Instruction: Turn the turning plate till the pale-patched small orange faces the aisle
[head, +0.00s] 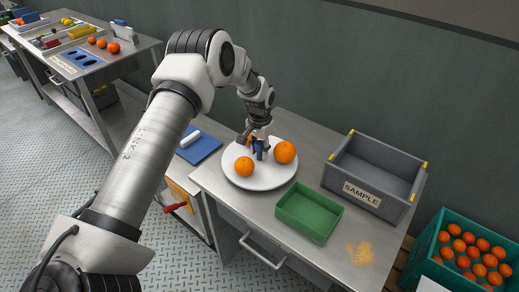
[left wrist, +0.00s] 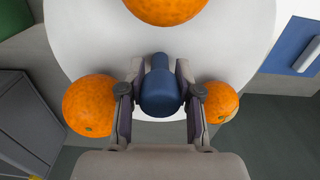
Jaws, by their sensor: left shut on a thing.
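The white turning plate (head: 262,183) sits on the steel bench and bears three oranges around a blue centre knob (left wrist: 159,92). My left gripper (head: 258,149) reaches down over the plate's middle, shut on the knob, with a finger on each side. One orange (head: 244,166) is on the aisle side, and a larger-looking one (head: 285,152) is at the right. A small orange (left wrist: 221,101) is on the wall side, mostly hidden by my gripper in the head view. A pale edge shows on its lower right in the left wrist view, facing away from the aisle. My right gripper is out of view.
A green tray (head: 309,226) and a grey SAMPLE bin (head: 345,190) stand right of the plate. A blue board (head: 207,150) with a white item lies at its left. A teal crate (head: 428,245) of oranges stands at the far right. The wall is close behind.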

